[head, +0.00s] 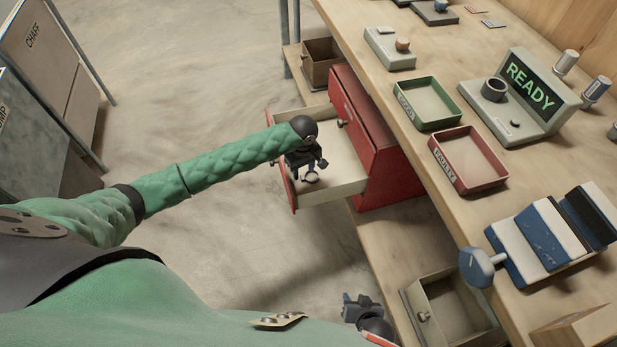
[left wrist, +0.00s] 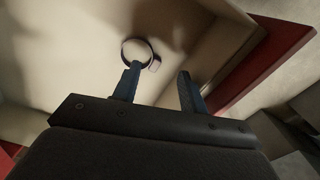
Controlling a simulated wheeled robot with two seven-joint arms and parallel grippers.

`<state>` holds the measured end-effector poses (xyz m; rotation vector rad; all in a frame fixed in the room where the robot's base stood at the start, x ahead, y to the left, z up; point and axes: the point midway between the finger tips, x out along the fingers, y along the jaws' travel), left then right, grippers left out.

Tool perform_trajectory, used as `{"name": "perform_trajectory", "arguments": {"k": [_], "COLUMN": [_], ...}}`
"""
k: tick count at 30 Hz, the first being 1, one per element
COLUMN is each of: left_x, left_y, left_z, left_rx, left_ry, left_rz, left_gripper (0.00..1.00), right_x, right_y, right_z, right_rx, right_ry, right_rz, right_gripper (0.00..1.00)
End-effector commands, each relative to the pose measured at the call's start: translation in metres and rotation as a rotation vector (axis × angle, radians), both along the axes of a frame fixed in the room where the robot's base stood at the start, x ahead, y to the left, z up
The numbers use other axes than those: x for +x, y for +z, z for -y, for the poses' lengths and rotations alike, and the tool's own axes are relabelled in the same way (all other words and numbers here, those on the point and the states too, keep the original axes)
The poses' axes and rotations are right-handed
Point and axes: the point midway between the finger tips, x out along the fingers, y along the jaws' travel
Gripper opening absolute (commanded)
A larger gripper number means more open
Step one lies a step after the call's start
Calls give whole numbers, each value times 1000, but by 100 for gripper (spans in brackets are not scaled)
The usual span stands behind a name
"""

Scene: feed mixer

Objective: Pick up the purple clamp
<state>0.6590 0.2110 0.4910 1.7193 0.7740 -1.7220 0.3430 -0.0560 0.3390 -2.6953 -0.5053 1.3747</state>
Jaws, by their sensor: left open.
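The purple clamp (left wrist: 149,43) shows in the left wrist view as a thin dark-purple ring with a small pale tab, lying on the pale floor of the open red drawer (head: 345,187). In the head view a small ring (head: 312,179) shows just below my left gripper's fingers. My left gripper (head: 308,168) is over the drawer; its two fingers (left wrist: 158,76) are apart with nothing between them. The clamp lies just beyond the left finger, which seems to overlap its lower edge. My right gripper (head: 360,306) is low at the bottom of the head view; its fingers are unclear.
On the bench are a green tray (head: 458,117), a red tray labelled FAULTY (head: 496,183) and a READY display (head: 535,87). Open wooden drawers (head: 322,60) and (head: 410,302) flank it.

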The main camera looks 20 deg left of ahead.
Motion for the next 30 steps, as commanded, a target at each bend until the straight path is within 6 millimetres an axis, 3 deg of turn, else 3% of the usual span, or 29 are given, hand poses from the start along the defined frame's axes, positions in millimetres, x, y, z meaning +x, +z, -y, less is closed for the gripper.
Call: {"name": "perform_trajectory", "arguments": {"k": [5, 13, 21, 22, 28, 30], "left_x": [2, 5, 5, 5, 5, 5], "left_y": [-12, -47, -53, -53, -53, -53], "left_z": [0, 1, 1, 2, 1, 1], "left_rx": [0, 1, -1, -1, 0, 0], "left_ry": [0, -1, -1, -2, -2, -2], "left_rz": [0, 0, 2, 2, 1, 1], "left_gripper": [43, 43, 43, 41, 1, 0], "right_x": [-1, -2, -3, -3, -3, -3], "right_y": [-3, -10, -12, -11, -11, -12], "right_z": [0, 0, 0, -1, 0, 0], "right_rx": [0, 2, 2, 2, 2, 2], "right_ry": [0, -3, -3, -3, -3, -3], "right_rz": [1, 7, 9, 9, 8, 8], "right_gripper": [36, 36, 36, 36, 36, 36]}}
